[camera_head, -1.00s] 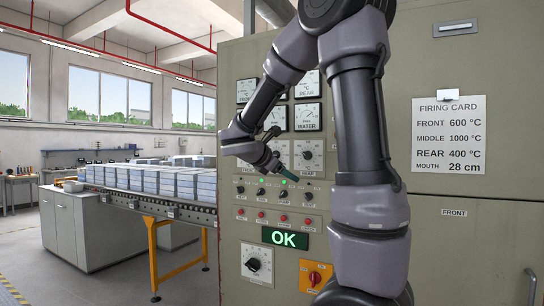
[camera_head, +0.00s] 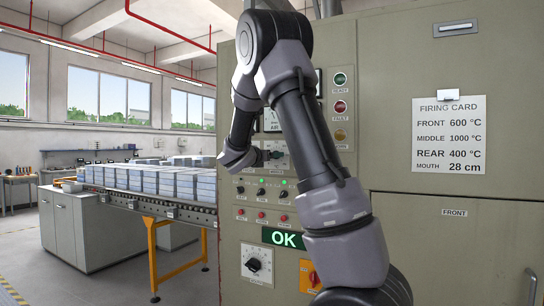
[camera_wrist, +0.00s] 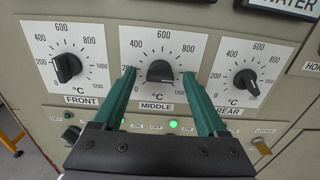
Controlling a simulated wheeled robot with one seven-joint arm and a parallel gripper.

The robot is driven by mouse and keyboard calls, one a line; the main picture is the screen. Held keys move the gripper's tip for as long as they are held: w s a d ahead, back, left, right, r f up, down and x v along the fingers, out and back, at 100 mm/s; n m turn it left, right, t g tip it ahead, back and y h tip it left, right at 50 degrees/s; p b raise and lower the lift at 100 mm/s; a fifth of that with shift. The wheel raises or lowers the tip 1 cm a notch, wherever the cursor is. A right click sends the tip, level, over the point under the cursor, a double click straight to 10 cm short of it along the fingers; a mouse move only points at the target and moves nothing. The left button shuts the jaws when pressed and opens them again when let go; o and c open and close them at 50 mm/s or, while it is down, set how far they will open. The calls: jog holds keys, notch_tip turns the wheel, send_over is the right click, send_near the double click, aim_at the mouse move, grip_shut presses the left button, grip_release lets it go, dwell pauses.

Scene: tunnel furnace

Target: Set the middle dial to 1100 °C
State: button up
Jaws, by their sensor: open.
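My gripper (camera_wrist: 159,75) is open, with one green finger on each side of the knob. Gaps show between the fingertips and the knob, so it is not clasped. In the head view my gripper (camera_head: 274,157) is at the panel and my arm hides most of the dials.
The front dial (camera_wrist: 66,68) is left of the middle one, the rear dial (camera_wrist: 246,82) right. Small switches and a green light (camera_wrist: 173,124) lie below. A green OK display (camera_head: 285,238) is lower on the panel.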

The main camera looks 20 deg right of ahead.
jog(key=shift+w+d, duration=0.3)
jog(key=shift+d, duration=0.15)
grip_shut()
jog(key=shift+s+m, duration=0.1)
jog(key=shift+m, duration=2.2)
grip_release()
